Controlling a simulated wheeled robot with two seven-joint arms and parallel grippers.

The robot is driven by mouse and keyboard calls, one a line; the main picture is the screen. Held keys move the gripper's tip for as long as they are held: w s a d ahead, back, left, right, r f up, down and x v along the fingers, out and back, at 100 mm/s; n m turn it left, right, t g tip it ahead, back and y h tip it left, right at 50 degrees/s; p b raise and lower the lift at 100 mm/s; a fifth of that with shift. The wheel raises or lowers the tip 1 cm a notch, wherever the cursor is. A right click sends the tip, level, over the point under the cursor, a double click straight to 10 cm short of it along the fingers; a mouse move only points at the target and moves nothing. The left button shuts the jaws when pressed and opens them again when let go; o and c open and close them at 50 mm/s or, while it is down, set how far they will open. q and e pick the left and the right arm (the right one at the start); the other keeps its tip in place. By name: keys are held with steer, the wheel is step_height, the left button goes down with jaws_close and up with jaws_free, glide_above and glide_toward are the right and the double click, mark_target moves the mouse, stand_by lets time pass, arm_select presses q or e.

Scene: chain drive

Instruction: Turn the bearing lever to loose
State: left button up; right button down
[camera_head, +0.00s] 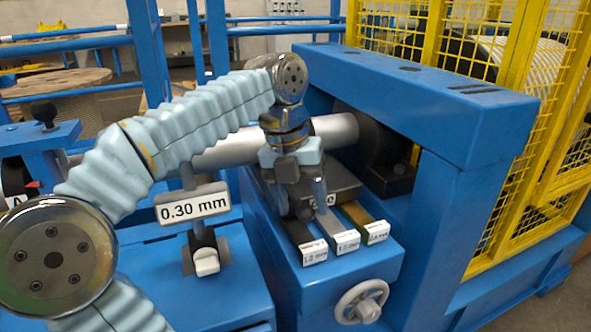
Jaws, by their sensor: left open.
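My left gripper (303,205) points down at the middle of the picture, in front of the grey shaft (338,130). It is open, with its fingertips low over a dark block (345,183) whose label is mostly covered. No lever clearly marked as the bearing lever shows; part of the area behind my gripper and arm is hidden. A black ball knob (44,112) stands on a blue block at the left. A small red pointer (33,185) shows below it, partly cut off. A dark bearing housing (385,150) holds the shaft's right end.
A sign reading 0.30 mm (193,207) stands above a white-tipped clamp (206,261). Several labelled strips (347,240) lie beside my gripper. A handwheel (362,302) is at the front. A blue frame (440,105) and yellow mesh guard (530,130) close off the right.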

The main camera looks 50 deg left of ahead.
arm_select(q)
step_height(320, 180, up, 12)
steer(key=s+a+p, duration=0.1)
steer(key=a+p, duration=0.1)
steer(key=p, duration=0.1)
steer(key=shift+s+r, duration=0.2)
steer(key=shift+r, duration=0.05)
